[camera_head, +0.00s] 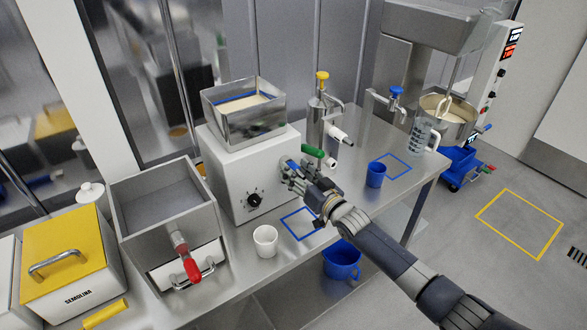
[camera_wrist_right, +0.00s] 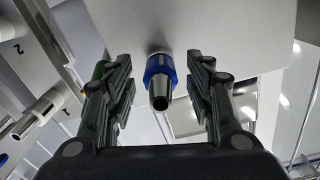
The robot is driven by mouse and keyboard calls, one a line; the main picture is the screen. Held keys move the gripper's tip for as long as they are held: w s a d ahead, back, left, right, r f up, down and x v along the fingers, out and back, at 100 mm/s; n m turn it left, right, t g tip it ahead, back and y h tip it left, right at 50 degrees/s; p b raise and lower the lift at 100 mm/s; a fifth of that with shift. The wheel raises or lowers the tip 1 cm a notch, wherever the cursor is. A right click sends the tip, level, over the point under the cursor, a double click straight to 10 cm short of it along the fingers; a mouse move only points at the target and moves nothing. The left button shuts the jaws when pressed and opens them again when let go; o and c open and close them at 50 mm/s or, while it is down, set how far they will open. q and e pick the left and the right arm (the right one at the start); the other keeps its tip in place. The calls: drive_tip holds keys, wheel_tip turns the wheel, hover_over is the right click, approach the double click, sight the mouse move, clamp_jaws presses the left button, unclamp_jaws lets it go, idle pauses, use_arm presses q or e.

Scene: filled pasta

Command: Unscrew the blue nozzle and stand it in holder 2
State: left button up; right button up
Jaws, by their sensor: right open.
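The blue nozzle (camera_wrist_right: 159,72) sticks out from the front of the white machine (camera_head: 238,170); it has a blue collar and a metal tip. In the wrist view it lies between the two spread fingers of my right gripper (camera_wrist_right: 160,92), with a gap on each side. In the head view my right gripper (camera_head: 300,177) is at the machine's front and largely hides the nozzle. A panel marked 2 and 1 (camera_wrist_right: 18,48) shows at the left of the wrist view, with pale cylindrical parts near it. Whether holder 2 is empty I cannot tell. My left gripper is out of view.
A white cup (camera_head: 265,241) and a blue cup (camera_head: 376,174) stand on the steel table. Blue outlined squares (camera_head: 301,224) mark the tabletop. A red-handled steel box (camera_head: 165,210) stands left of the machine.

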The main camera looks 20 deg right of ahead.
drive_tip(key=m+b, duration=0.1)
drive_tip(key=m, duration=0.3)
drive_tip(key=shift+f, duration=0.15)
drive_tip(key=m, duration=0.2)
drive_tip(key=shift+m+b, duration=0.3)
drive_tip(key=shift+m, duration=0.1)
drive_tip(key=m+b, duration=0.1)
drive_tip(key=m, duration=0.2)
drive_tip(key=shift+f, duration=0.1)
drive_tip(key=shift+m+b, duration=0.5)
drive_tip(key=shift+m, duration=0.7)
drive_tip(key=shift+m+b, duration=0.4)
drive_tip(key=shift+m, duration=0.5)
drive_tip(key=shift+r+m, duration=0.2)
drive_tip(key=shift+m, duration=0.4)
